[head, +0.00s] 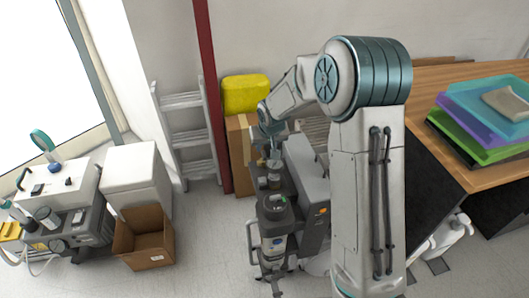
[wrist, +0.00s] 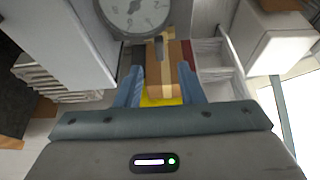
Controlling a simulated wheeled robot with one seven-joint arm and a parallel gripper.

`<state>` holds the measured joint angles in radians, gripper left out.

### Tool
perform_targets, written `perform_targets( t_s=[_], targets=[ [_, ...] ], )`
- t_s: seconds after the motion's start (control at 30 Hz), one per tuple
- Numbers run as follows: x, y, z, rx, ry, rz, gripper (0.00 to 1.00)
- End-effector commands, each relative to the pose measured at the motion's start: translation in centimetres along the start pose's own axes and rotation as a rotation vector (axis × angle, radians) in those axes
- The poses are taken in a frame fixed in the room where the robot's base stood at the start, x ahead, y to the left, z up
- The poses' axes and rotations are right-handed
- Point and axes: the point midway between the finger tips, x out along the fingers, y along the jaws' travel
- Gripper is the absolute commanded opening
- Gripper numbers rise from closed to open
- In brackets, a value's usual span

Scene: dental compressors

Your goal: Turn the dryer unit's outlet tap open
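The grey dryer unit (head: 308,180) stands on the floor in the middle of the head view, with dark filter bowls and fittings (head: 275,210) along its left side. My gripper (head: 271,150) is above the back part of these fittings, and my arm hides some of the unit. In the wrist view my gripper (wrist: 161,70) is open, with its two blue fingers apart and nothing held. A small dark grey lever-like part (wrist: 158,46), perhaps the outlet tap, shows just ahead of the gap between the fingertips. A round pressure gauge (wrist: 135,14) is above it. I cannot tell the tap's position.
A cardboard box (head: 239,150) with a yellow item (head: 246,94) on top stands behind, near a ladder (head: 186,130). A wooden desk (head: 435,82) with stacked trays is at right. Another compressor (head: 75,230) and an open carton (head: 145,245) are at left. Floor is free between.

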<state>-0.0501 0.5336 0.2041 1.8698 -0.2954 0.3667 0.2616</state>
Motion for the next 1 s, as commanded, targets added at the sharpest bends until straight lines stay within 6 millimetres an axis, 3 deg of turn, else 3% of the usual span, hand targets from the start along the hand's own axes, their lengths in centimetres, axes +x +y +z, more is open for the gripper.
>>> perform_targets(
  t_s=[0.1,0.33,0.77,0.8,0.9,1.0],
  targets=[
    [2.3,0.0,0.1,-0.002,-0.003,0.0,0.35],
    [5.3,0.0,0.1,-0.001,-0.002,0.001,0.35],
    [6.2,0.1,0.0,0.0,0.0,0.001,0.35],
    [6.2,0.1,0.0,0.0,0.0,0.001,0.32],
    [6.2,0.1,0.0,0.0,0.0,0.001,0.04],
    [6.2,0.1,0.0,0.0,0.0,0.001,0.0]
  ],
)
